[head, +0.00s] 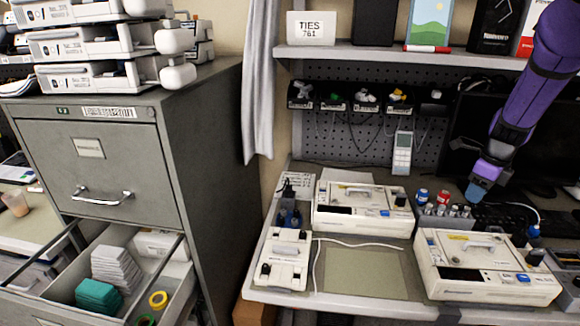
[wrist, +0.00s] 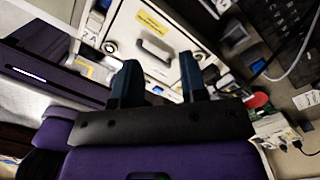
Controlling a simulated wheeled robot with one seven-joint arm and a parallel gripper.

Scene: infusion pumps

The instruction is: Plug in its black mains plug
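My gripper (head: 480,190) hangs at the right, above the bench near the right white pump (head: 470,262). In the wrist view my gripper (wrist: 158,78) has its two dark blue fingers apart, with nothing clearly held between them. A white pump (wrist: 150,35) with a handle and yellow label shows beyond the fingers. A black plug-like piece (wrist: 297,144) with a dark cable is at a pale box at the right of the wrist view; I cannot tell if it is the mains plug or is seated. No mains plug is clearly identifiable in the head view.
Another white pump (head: 362,208) stands behind a greenish mat (head: 360,272). A small white unit (head: 284,262) is at the bench's left. Small bottles (head: 444,197), a keyboard (head: 505,214) and a shelf (head: 400,55) surround the arm. A grey cabinet (head: 150,160) has an open drawer.

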